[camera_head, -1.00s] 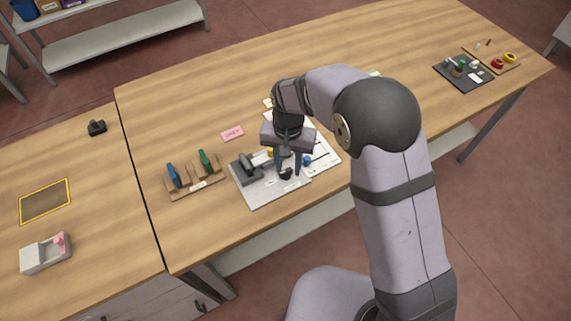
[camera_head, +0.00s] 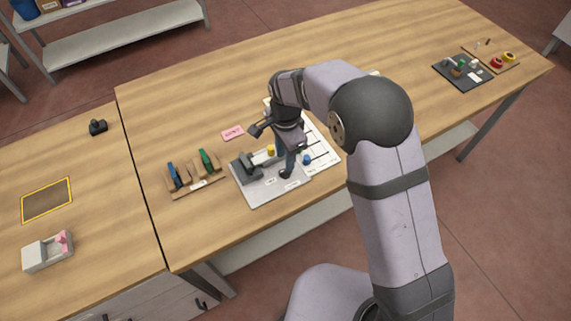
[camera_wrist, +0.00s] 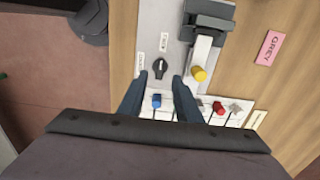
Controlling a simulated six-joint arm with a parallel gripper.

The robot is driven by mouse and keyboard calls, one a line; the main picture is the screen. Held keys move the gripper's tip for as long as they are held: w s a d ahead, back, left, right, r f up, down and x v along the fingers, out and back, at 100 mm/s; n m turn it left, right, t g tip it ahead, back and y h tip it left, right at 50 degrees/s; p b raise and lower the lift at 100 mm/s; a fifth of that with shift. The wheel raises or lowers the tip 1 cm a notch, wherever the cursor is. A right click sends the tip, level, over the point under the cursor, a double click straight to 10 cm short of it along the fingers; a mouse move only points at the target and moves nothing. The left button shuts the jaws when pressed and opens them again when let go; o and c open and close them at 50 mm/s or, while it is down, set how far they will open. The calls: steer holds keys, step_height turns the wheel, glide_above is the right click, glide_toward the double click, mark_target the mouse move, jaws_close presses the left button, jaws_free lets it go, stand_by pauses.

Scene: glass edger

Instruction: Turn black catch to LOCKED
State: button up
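The black catch (camera_wrist: 160,68) is a small round knob on a light grey plate (camera_wrist: 150,20), with one white label above it and one to its left in the wrist view. The label words are too small to read for sure. Its pointer seems to face the upper label. In the head view the catch (camera_head: 285,174) shows just below my gripper (camera_head: 288,163). In the wrist view my gripper (camera_wrist: 161,82) is open, with one dark finger on each side of the catch's near side. Nothing is held between them. I cannot tell whether a finger touches it.
A grey clamp block (camera_wrist: 207,22) with a yellow-tipped lever (camera_wrist: 199,73) stands right of the catch. Blue (camera_wrist: 156,101) and red (camera_wrist: 219,108) knobs sit on a white board close by. A pink GREY card (camera_wrist: 269,48) and a wooden rack (camera_head: 196,181) lie on the table.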

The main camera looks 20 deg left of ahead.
mark_target(286, 172)
steer(key=shift+f+p, duration=0.85)
steer(key=shift+f, duration=1.85)
steer(key=shift+c, duration=0.3)
jaws_close()
